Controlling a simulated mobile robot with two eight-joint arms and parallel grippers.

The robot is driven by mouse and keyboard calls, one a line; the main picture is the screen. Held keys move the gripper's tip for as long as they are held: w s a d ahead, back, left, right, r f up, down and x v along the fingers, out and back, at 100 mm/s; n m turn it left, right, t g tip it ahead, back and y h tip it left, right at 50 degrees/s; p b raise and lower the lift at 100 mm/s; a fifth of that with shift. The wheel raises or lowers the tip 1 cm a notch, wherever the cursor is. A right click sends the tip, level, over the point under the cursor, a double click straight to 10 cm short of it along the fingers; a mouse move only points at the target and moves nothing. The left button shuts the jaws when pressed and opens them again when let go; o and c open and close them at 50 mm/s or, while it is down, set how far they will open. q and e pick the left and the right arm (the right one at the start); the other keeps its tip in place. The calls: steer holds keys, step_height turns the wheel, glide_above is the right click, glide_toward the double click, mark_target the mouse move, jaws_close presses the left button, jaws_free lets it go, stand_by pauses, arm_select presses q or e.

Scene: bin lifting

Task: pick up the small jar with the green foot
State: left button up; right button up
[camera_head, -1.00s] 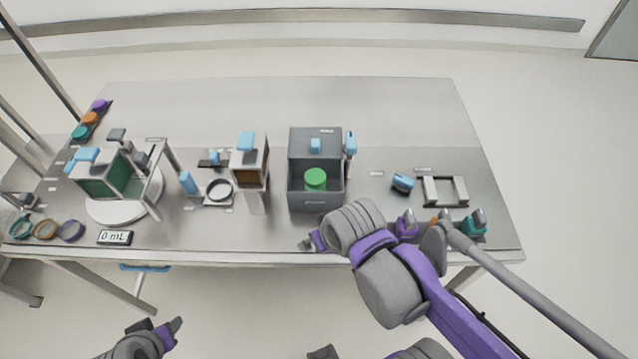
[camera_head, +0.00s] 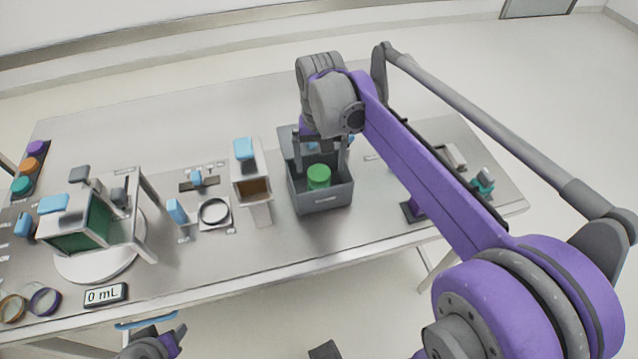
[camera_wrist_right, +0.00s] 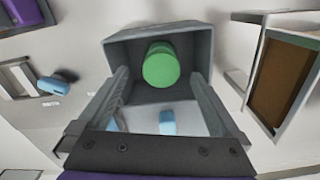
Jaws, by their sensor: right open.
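A small teal-green item with grey parts (camera_head: 482,184) stands at the right end of the table; it may be the jar with the green foot, but its shape is hard to read. A plain green cylinder (camera_head: 318,177) stands in an open grey bin (camera_head: 322,200); it also shows in the right wrist view (camera_wrist_right: 160,64). My right gripper (camera_head: 322,150) is over the back part of the bin, jaws spread and empty, with the cylinder beyond its fingertips in the wrist view. My left gripper (camera_head: 166,338) is low at the front, off the table; its jaws are unclear.
A brown-fronted stand (camera_head: 252,188) with a blue top is close left of the bin. My right arm hides much of the table's right side.

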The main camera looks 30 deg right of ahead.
mark_target(319, 183)
step_height(319, 183, down, 9)
steer(key=shift+w+r, duration=0.1)
steer(key=shift+r, duration=0.1)
steer(key=c, duration=1.5)
steer(key=shift+o, duration=0.2)
steer(key=shift+r, duration=0.15)
